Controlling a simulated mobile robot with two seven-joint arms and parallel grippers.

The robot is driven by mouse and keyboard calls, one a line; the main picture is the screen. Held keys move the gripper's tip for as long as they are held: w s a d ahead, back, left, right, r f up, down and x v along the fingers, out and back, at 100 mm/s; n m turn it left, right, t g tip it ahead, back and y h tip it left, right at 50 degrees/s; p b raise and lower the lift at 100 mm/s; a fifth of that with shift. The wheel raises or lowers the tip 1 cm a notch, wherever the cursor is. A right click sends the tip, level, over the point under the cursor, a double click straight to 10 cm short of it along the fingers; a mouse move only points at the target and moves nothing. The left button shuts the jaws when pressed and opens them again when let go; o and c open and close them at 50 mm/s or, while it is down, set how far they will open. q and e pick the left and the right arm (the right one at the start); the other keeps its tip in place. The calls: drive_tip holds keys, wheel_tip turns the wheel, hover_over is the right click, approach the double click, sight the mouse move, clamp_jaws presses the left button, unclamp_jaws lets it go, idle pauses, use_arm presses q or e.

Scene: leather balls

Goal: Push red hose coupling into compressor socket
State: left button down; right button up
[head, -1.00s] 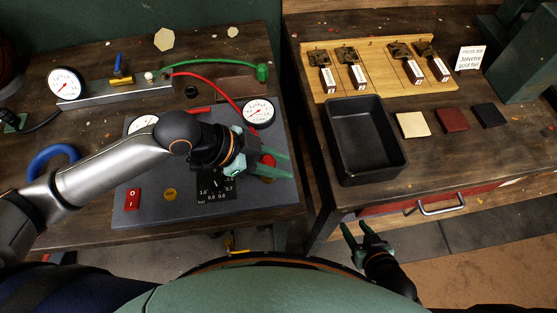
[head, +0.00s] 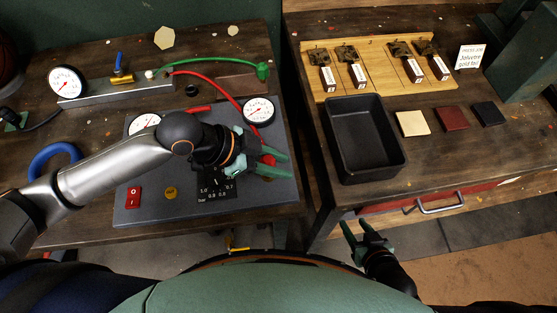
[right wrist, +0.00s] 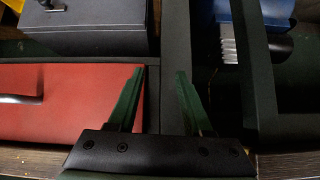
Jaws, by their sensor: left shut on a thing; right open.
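The grey compressor panel (head: 285,192) lies on the left bench, with gauges, a red switch and a black dial plate. My left gripper (head: 272,163) is over its right part, shut on the red hose coupling (head: 268,158), of which only a little red shows between the fingers. The red hose (head: 225,89) runs from the manifold in an arc down toward this gripper. I cannot make out the socket; the gripper covers that area. My right gripper (head: 356,230) is open and empty, low in front of the right bench; its fingers also show in the right wrist view (right wrist: 160,75).
A green hose (head: 215,60) lies behind the red one. The manifold (head: 115,91) with a blue-handled valve is at the back left. A black tray (head: 398,165) stands on the right bench, above a red drawer (head: 475,192) with a metal handle. A gap separates the benches.

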use_arm(q)
drive_tip(key=shift+f, duration=0.5)
drive_tip(key=c, duration=0.5)
unclamp_jaws()
drive_tip(key=v, duration=1.2)
drive_tip(key=shift+a+r, duration=0.2)
